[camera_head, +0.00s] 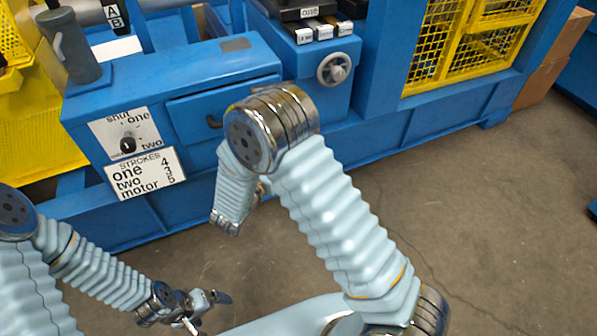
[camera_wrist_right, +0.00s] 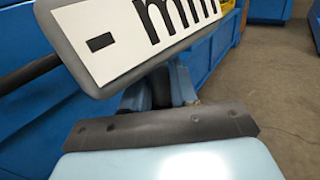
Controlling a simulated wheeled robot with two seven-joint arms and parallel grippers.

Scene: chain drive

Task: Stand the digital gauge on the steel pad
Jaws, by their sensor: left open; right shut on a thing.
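The digital gauge (camera_wrist_right: 140,40) fills the top of the right wrist view as a grey body with a white face reading "- mm", tilted in the picture. My right gripper (camera_wrist_right: 165,125) is shut on it; the contact is not clearly shown. In the head view my right arm's bent elbow and forearm hide that gripper and the gauge. A flat grey plate (camera_head: 237,45) on top of the blue bench may be the steel pad; nothing stands on it. My left gripper (camera_head: 208,307) is open and empty, low over the floor at the bottom left.
The blue bench (camera_head: 240,75) has a drawer, a handwheel (camera_head: 334,68) and a strokes sign (camera_head: 146,173). A grey cylinder (camera_head: 72,48) stands on its left end. Labelled blocks (camera_head: 315,32) sit at the back. Yellow mesh guards flank it.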

